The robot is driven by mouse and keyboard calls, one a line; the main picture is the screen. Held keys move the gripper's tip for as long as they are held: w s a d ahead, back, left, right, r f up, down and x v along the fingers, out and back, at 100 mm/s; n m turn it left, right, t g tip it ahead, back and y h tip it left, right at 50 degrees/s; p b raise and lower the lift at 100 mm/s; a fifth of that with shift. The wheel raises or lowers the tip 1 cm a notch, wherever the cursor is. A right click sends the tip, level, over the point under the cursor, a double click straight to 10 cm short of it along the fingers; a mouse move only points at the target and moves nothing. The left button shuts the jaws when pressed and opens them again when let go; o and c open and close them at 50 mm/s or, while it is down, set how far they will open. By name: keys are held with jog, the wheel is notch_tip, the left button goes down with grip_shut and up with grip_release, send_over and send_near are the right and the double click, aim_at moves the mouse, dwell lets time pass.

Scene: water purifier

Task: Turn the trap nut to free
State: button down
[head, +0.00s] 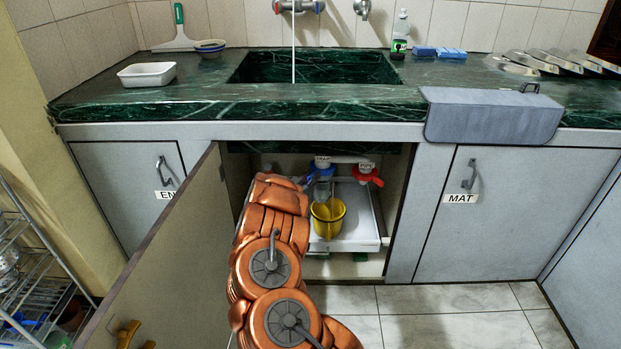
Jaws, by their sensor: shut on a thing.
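The trap nut (319,170) is the blue winged nut under the sink, below a white label that seems to read TRAP. A grey, cup-like trap body (322,191) hangs below it. My orange arm reaches into the open cabinet from below, and its far end is just left of the blue nut, overlapping its left side in the picture. My gripper's fingers are hidden behind the arm, so I cannot see their contact with the nut. A red winged nut (368,174) with another label is to the right.
A yellow bucket (328,218) stands below the trap on a white tray (368,238). The open cabinet door (165,265) is left of my arm. Water runs from the tap (299,6) into the green sink (315,67). A wire rack (35,265) stands at far left.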

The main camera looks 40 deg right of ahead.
jog(key=shift+d+r, duration=0.3)
jog(key=shift+r, duration=0.1)
jog(key=c, duration=1.2)
grip_release()
jog(key=shift+s+f, duration=0.1)
jog(key=shift+o, duration=0.2)
jog(key=shift+a+f, duration=0.1)
jog(key=shift+a+f, duration=0.1)
jog(key=v, duration=1.2)
